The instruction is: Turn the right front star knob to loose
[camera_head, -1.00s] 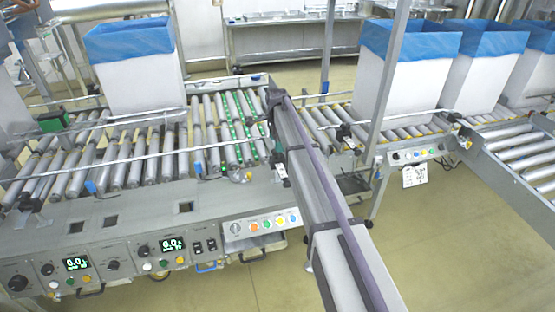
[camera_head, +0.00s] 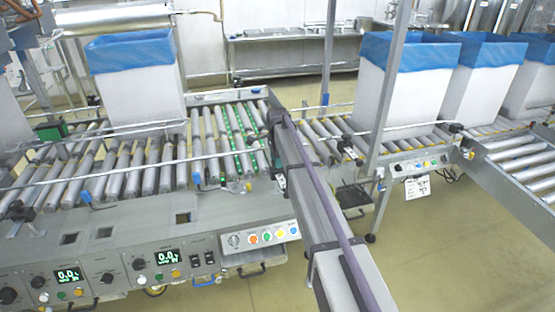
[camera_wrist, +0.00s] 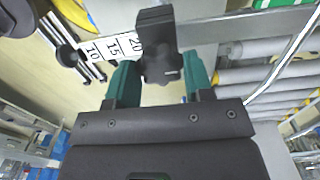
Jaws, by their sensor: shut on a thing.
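In the wrist view, the black star knob (camera_wrist: 157,62) stands between the two green fingers of my gripper (camera_wrist: 160,72). The gripper is shut on it. The fingers lie to the left and right of the knob's lower part, and its black upper part sticks out beyond them. In the head view, my gripper and the knob are hidden behind my own arm at the conveyor's right front end. Whether the knob is tight or loose does not show.
A numbered scale (camera_wrist: 110,50) lies beside the knob, and conveyor rollers (camera_wrist: 250,75) are to its right. In the head view, a white box with a blue liner (camera_head: 135,85) stands on the left conveyor. More lined boxes (camera_head: 405,90) stand at right. Control panels (camera_head: 165,262) line the front.

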